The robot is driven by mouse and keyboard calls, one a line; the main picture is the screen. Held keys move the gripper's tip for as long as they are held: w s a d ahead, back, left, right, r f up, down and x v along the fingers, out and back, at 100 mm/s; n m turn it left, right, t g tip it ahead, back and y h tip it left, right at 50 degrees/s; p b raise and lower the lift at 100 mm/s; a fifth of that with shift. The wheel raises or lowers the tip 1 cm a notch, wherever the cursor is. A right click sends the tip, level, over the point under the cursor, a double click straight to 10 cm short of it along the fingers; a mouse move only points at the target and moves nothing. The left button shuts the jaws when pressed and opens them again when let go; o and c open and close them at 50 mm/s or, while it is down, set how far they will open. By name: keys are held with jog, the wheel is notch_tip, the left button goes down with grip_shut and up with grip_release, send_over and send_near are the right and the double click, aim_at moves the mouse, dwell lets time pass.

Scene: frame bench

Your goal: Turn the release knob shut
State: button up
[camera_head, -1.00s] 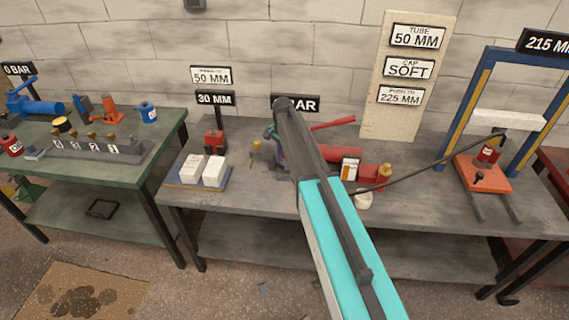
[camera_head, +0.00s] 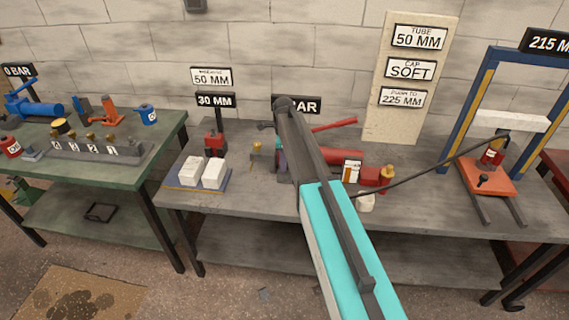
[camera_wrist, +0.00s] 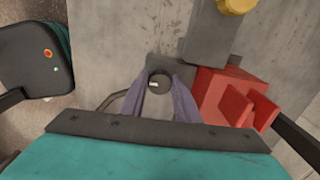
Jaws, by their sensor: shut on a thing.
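The release knob (camera_wrist: 157,80) is a round dark knob with a small white mark, near the middle of the wrist view. My gripper (camera_wrist: 159,88) has its two purple-grey fingers on either side of the knob, closed on it. The knob sits on a dark block beside the red pump body (camera_wrist: 222,92). In the head view the red pump (camera_head: 345,157) lies on the middle bench with its red lever (camera_head: 334,125) raised. My arm hides the knob there, and most of my gripper (camera_head: 281,160).
A hose (camera_head: 425,165) runs right from the pump to the press frame (camera_head: 462,110). Two white blocks (camera_head: 213,173) on a tray and a red jack (camera_head: 214,143) stand left. A small brass-coloured fitting (camera_head: 256,148) stands near my gripper. The bench front (camera_head: 270,202) is clear.

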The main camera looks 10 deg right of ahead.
jog(key=shift+s+d+m, duration=0.1)
jog(key=shift+m, duration=0.2)
jog(key=o, duration=1)
jog(key=shift+o, duration=0.2)
jog(key=shift+r, duration=0.1)
notch_tip(320, 180, up, 14)
jog(key=b, duration=0.3)
jog(key=shift+s+f, duration=0.1)
jog(key=shift+f, duration=0.15)
